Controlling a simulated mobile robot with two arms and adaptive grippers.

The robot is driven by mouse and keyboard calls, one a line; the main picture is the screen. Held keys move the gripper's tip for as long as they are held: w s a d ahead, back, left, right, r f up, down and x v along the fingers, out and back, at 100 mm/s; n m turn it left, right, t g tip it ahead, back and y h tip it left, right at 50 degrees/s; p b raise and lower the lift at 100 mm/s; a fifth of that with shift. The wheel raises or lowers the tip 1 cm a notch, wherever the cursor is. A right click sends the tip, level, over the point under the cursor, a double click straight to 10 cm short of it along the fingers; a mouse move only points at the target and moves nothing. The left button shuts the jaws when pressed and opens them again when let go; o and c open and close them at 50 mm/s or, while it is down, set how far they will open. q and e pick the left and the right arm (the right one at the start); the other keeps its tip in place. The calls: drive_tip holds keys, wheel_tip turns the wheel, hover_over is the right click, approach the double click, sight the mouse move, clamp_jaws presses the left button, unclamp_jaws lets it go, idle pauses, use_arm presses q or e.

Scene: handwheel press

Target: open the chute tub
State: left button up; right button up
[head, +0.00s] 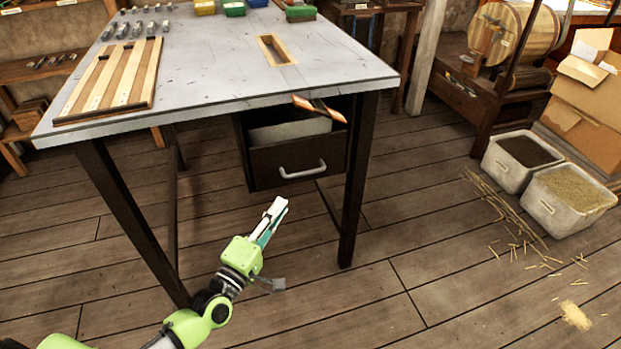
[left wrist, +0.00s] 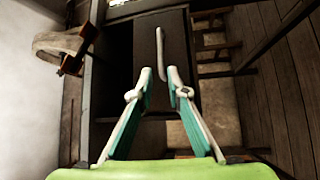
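The chute tub, a dark drawer-like box (head: 297,164), hangs under the grey-topped table, with light grey showing inside above its front. Its pale bar handle (head: 302,171) is on the front panel. My left gripper (head: 278,206) is below and in front of the tub, apart from the handle in the head view. In the left wrist view the left gripper (left wrist: 160,74) has its two fingers parted with nothing between them. The handle (left wrist: 160,48) runs upright just beyond the fingertips, on the dark front. I do not see my right gripper.
The table (head: 215,75) has a slot (head: 275,50) in its top and a striped wooden rack (head: 112,80). A brown-orange piece (head: 320,108) juts out at its front edge, above the tub. Two bins (head: 568,200) stand at the right. The floor before the table is clear.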

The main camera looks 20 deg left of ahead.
sight(303, 174)
use_arm(q)
drive_tip(key=b+x, duration=0.1)
drive_tip(key=x, duration=1.1)
drive_tip(key=shift+w, duration=0.25)
drive_tip(key=shift+w+d, duration=0.1)
drive_tip(key=shift+w, duration=0.3)
use_arm(e)
wheel_tip(303, 174, up, 5)
drive_tip(key=shift+f, duration=0.15)
use_arm(q)
clamp_jaws()
use_arm(e)
drive_tip(key=shift+d, duration=0.1)
